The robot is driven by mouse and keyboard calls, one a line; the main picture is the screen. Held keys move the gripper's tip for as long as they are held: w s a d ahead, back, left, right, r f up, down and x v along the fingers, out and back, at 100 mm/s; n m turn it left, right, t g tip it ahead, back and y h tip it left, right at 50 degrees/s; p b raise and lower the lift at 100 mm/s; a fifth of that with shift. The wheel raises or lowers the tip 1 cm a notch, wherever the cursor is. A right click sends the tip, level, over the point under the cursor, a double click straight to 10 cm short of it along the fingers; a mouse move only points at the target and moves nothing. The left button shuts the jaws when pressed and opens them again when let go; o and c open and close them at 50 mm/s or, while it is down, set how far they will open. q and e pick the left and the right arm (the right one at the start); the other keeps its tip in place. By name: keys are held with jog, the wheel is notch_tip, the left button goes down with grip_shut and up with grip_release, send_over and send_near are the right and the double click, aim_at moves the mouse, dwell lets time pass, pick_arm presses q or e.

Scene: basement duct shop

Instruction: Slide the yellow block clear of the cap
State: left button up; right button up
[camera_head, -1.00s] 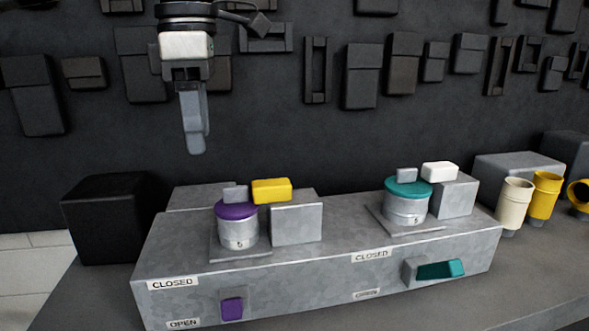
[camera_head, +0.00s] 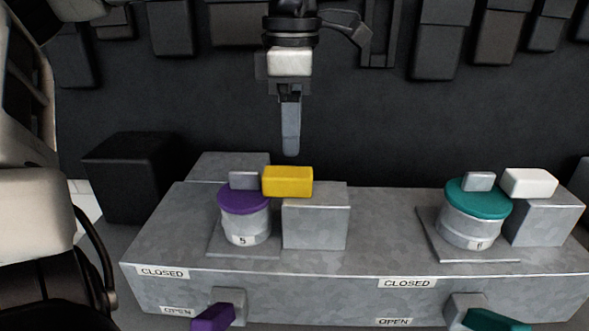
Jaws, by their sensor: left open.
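The yellow block (camera_head: 288,182) lies across the top of a grey metal block (camera_head: 316,222), and its left end reaches over the edge of the purple cap (camera_head: 243,197). The cap sits on a grey cylinder marked 5 and has a small grey tab (camera_head: 244,180) on top, close beside the yellow block. My left gripper (camera_head: 290,150) points down just above and behind the yellow block, apart from it; its fingers line up in this view, but it holds nothing. My right gripper is not in view.
A teal cap (camera_head: 479,197) on a second cylinder stands at right, with a white block (camera_head: 530,183) beside it. Purple (camera_head: 213,318) and teal (camera_head: 492,321) handles stick out in front. A dark box (camera_head: 135,177) stands at left.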

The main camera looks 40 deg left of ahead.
aim_at(293, 172)
pick_arm(q)
notch_tip(293, 172, down, 8)
jog(key=shift+p, duration=0.45)
jog(key=shift+c, duration=0.4)
